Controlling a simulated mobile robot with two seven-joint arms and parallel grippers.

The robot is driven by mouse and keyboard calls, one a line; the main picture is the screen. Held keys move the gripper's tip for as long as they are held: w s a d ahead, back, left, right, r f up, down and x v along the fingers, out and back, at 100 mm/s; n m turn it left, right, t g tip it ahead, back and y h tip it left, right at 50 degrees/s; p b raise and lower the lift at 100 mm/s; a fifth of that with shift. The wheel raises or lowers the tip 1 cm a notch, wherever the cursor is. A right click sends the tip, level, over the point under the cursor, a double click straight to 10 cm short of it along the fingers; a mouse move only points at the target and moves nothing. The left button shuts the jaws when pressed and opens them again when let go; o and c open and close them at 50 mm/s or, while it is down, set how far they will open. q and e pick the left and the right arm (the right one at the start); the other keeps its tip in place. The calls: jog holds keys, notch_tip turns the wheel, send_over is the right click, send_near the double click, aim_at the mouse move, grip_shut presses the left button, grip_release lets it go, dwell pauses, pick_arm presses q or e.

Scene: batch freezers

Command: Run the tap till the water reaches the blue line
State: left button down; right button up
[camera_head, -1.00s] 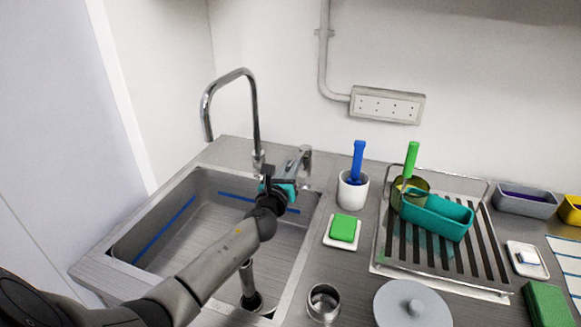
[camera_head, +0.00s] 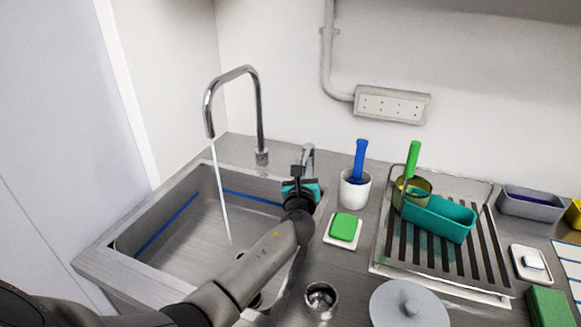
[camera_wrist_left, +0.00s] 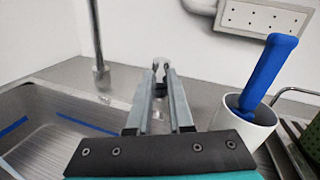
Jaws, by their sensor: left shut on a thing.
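The tap's tall chrome spout (camera_head: 259,105) stands behind the sink, and a thin stream of water (camera_head: 221,195) falls from it into the steel sink (camera_head: 100,258). The blue line (camera_head: 165,228) runs along the sink's inner walls and shows clear above the sink floor; I cannot make out a water level. My left gripper (camera_head: 303,170) is at the sink's back right corner, shut on the tap lever (camera_head: 308,152). In the left wrist view its fingers (camera_wrist_left: 160,75) reach forward to the lever, whose held part is mostly hidden. My right gripper is not in view.
Right of the sink are a white cup (camera_head: 354,192) with a blue-handled tool, a green sponge (camera_head: 344,227) on a dish, and a drying rack (camera_head: 440,270) with a teal tub (camera_head: 440,219). A metal cup (camera_head: 321,300) and grey lid (camera_head: 409,305) are nearer.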

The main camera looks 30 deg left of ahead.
pick_arm(q)
jog(key=shift+w+d+n+g+y+b, duration=0.55)
jog(key=shift+d+n+g+y+b, duration=0.25)
jog(key=shift+y+b, duration=0.2)
jog(key=shift+w+d+n+g+y+b, duration=0.5)
jog(key=shift+d+n+g+y+b, duration=0.25)
jog(key=shift+y+b, duration=0.3)
jog(key=shift+w+d+n+g+y+b, duration=0.55)
jog(key=shift+d+n+g+y+b, duration=0.25)
jog(key=shift+y+b, duration=0.2)
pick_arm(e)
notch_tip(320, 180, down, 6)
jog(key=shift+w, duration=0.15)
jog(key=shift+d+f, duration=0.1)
pick_arm(q)
jog(key=c, duration=0.8)
grip_release()
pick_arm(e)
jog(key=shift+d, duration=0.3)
pick_arm(q)
jog(key=p+v, duration=0.2)
jog(key=v, duration=1)
jog(key=shift+s+p, duration=0.1)
jog(key=shift+p, duration=0.25)
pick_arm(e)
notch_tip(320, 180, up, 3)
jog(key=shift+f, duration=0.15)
